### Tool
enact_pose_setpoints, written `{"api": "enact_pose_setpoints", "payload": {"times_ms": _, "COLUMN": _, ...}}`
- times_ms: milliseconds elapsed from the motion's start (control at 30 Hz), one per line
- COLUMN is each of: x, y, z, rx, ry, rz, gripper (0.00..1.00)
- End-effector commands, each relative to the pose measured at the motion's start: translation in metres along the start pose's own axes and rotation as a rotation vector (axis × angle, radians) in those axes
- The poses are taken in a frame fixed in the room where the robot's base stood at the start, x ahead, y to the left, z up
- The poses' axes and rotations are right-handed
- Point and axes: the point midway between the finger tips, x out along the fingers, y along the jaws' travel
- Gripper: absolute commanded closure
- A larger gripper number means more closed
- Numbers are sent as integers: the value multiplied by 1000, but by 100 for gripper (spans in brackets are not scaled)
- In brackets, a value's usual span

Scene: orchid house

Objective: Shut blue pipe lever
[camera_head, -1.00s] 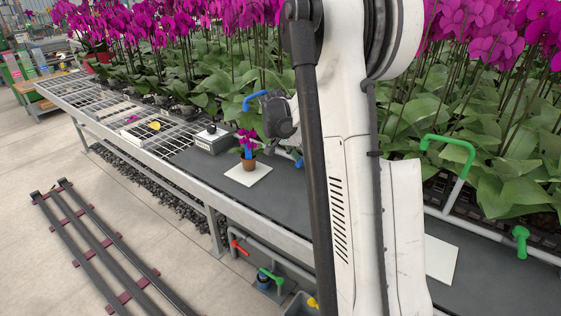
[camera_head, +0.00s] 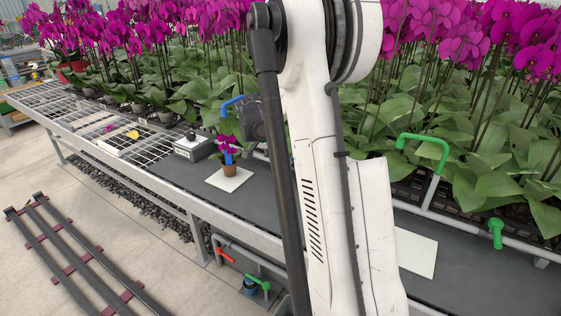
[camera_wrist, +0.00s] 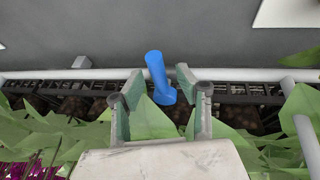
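The blue pipe lever (camera_wrist: 157,78) is in the wrist view, near the middle, beside a pale pipe that runs across the picture. My gripper (camera_wrist: 160,84) is open there, with its two fingers apart on either side of the lever's lower part. I cannot tell whether either finger touches it. In the head view a curved blue pipe (camera_head: 232,101) rises among the leaves beside my dark wrist. My fingers and the lever are hidden behind my arm in that view.
A potted orchid (camera_head: 229,158) stands on a white tile (camera_head: 214,180) on the bench. A grey box (camera_head: 193,147) is behind it. A green pipe (camera_head: 428,145) and green lever (camera_head: 496,233) are to the right. Leaves crowd the pipes. Red (camera_head: 224,255) and green (camera_head: 257,281) levers sit below the bench.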

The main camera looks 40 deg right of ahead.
Motion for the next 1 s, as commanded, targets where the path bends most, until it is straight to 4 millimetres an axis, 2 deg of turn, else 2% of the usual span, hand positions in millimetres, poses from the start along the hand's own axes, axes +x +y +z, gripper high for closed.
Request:
{"api": "enact_pose_setpoints", "payload": {"times_ms": 167, "x": -12, "y": 0, "z": 0, "rx": 0, "ry": 0, "rz": 0, "gripper": 66}}
{"api": "enact_pose_setpoints", "payload": {"times_ms": 500, "x": -76, "y": 0, "z": 0, "rx": -1, "ry": 0, "rz": -1, "gripper": 66}}
{"api": "enact_pose_setpoints", "payload": {"times_ms": 700, "x": -106, "y": 0, "z": 0, "rx": -1, "ry": 0, "rz": 0, "gripper": 66}}
{"api": "enact_pose_setpoints", "payload": {"times_ms": 833, "x": -116, "y": 0, "z": 0, "rx": 0, "ry": 0, "rz": 0, "gripper": 66}}
{"api": "enact_pose_setpoints", "payload": {"times_ms": 1000, "x": -120, "y": 0, "z": 0, "rx": 1, "ry": 0, "rz": 0, "gripper": 66}}
